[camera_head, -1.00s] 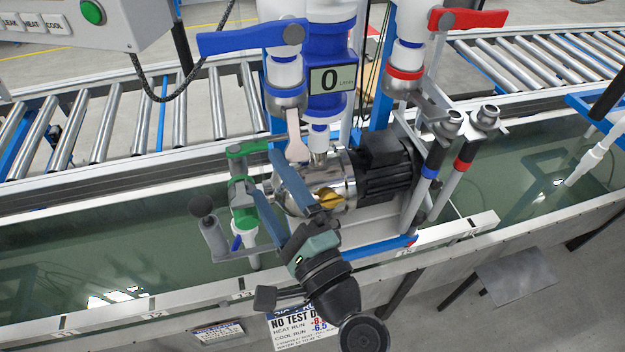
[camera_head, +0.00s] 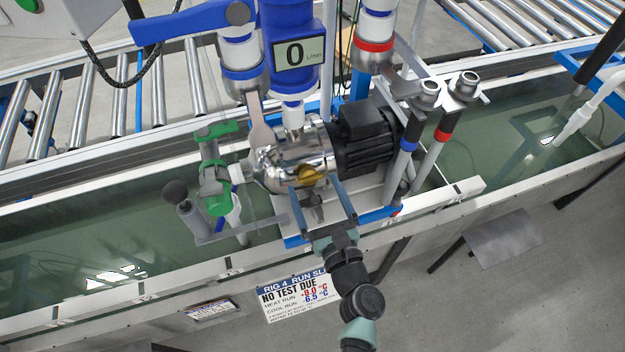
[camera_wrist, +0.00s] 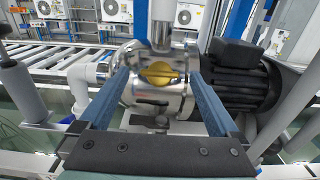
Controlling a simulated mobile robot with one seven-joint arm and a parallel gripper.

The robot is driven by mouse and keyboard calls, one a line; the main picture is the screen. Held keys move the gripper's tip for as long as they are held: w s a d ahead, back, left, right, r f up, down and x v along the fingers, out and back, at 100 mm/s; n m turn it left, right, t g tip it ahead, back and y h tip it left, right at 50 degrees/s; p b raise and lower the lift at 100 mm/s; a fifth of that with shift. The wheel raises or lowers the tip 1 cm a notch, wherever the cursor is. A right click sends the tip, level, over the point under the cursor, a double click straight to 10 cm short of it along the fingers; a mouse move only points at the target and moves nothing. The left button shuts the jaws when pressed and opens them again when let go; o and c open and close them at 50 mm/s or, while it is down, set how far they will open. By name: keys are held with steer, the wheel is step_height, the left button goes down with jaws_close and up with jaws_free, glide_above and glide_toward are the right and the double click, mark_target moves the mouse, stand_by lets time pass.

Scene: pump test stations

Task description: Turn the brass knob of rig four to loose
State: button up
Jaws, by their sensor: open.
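The brass knob (camera_head: 309,176) sits on the front of the polished pump body of rig four. In the wrist view the brass knob (camera_wrist: 159,73) shows as a wide wing lying roughly level, centred between my two fingers. My gripper (camera_head: 322,187) is open, its blue fingers pointing at the pump with the knob between them in the picture. In the wrist view my gripper (camera_wrist: 160,72) has both fingers wide apart, with clear gaps to the knob on each side. I cannot tell whether the fingertips reach as far as the knob.
A black motor (camera_head: 368,140) adjoins the pump on the right. A display (camera_head: 293,54) reads 0. The rig four sign (camera_head: 300,292) hangs on the tank front, reading "NO TEST DUE".

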mark_target(309, 176)
steer(key=shift+w, duration=0.55)
steer(key=shift+w+a, duration=0.45)
steer(key=shift+w, duration=0.05)
steer(key=shift+d, duration=0.1)
steer(key=c, duration=1.4)
